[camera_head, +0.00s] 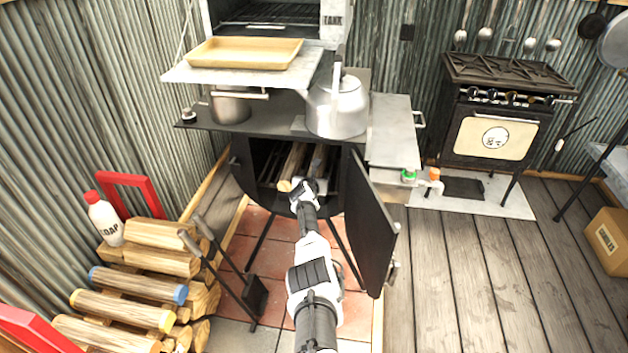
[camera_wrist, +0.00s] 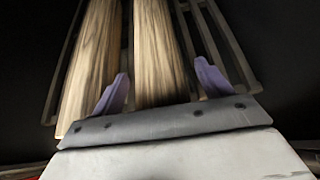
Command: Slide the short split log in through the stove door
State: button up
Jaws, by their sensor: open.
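The black stove (camera_head: 268,150) has its door (camera_head: 370,228) swung open to the right. Two split logs lie inside on the grate, a left log (camera_head: 292,165) and a right log (camera_head: 318,160). The left log's near end lies close to the door opening. My gripper (camera_head: 306,183) is at the opening. In the wrist view, my gripper (camera_wrist: 161,80) is open, with purple fingers on either side of the right log (camera_wrist: 158,45). The left log (camera_wrist: 92,65) lies outside the left finger. I cannot tell whether the fingers touch wood, or which log is the short one.
A kettle (camera_head: 338,108) and a pot (camera_head: 231,106) stand on the stove top. Grate bars (camera_wrist: 215,45) run beside the right log. A log stack (camera_head: 150,262), a soap bottle (camera_head: 104,220) and fire tools (camera_head: 255,292) are at left.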

jog(key=shift+r, duration=0.25)
jog(key=shift+r+p, duration=0.5)
jog(key=shift+p, duration=0.15)
jog(key=s+p, duration=0.1)
jog(key=p, duration=0.2)
jog(key=shift+s+a+r, duration=0.15)
jog(key=shift+s+a, duration=0.05)
jog(key=shift+s, duration=0.2)
jog(key=s+a+p, duration=0.2)
jog(key=s+p, duration=1.1)
jog(key=s, duration=0.1)
jog(key=shift+a+f+p, duration=0.2)
jog(key=shift+a+p, duration=0.15)
jog(key=shift+w, duration=0.1)
